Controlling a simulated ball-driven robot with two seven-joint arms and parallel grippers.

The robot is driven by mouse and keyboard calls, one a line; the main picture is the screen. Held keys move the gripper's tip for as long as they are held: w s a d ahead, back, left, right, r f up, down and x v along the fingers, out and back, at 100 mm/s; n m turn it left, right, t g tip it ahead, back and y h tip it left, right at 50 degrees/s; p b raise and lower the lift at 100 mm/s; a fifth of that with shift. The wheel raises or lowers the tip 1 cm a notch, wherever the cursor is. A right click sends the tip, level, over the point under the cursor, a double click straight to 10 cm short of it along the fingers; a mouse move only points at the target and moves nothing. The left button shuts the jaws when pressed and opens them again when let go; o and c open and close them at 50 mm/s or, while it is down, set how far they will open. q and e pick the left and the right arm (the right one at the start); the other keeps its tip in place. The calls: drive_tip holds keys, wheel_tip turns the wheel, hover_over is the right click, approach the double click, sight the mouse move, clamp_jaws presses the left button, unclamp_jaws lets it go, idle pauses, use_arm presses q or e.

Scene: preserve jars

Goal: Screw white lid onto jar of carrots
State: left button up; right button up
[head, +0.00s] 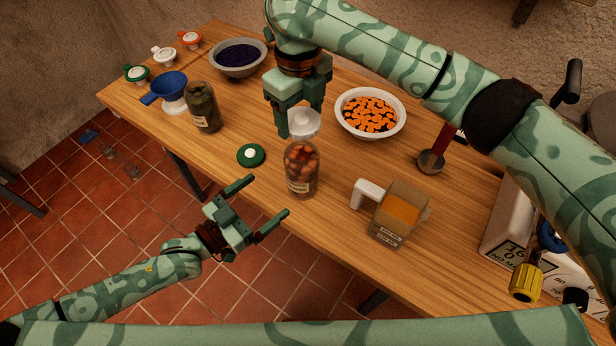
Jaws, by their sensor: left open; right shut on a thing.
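The jar of carrots (301,172), a glass jar with orange-red pieces and a pale label, stands upright and open-topped near the table's front edge. My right gripper (301,113) points down, shut on a white lid (303,124), just behind the jar's mouth in the picture. The lid looks apart from the rim, but its exact height is hard to tell. My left gripper (268,197) is open and empty, in front of the jar and to its lower left, fingers pointing toward it. It does not touch the jar.
A green-and-white lid (251,155) lies left of the jar. A dark-filled jar (202,108) and blue funnel (168,88) stand farther left.

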sight(301, 168)
use_arm(q)
drive_tip(key=shift+a, duration=0.15)
drive_tip(key=shift+w, duration=0.1)
drive_tip(key=x, duration=1.2)
drive_tip(key=shift+r, duration=0.15)
drive_tip(key=c, duration=1.5)
use_arm(e)
drive_tip(key=shift+f, duration=2.5)
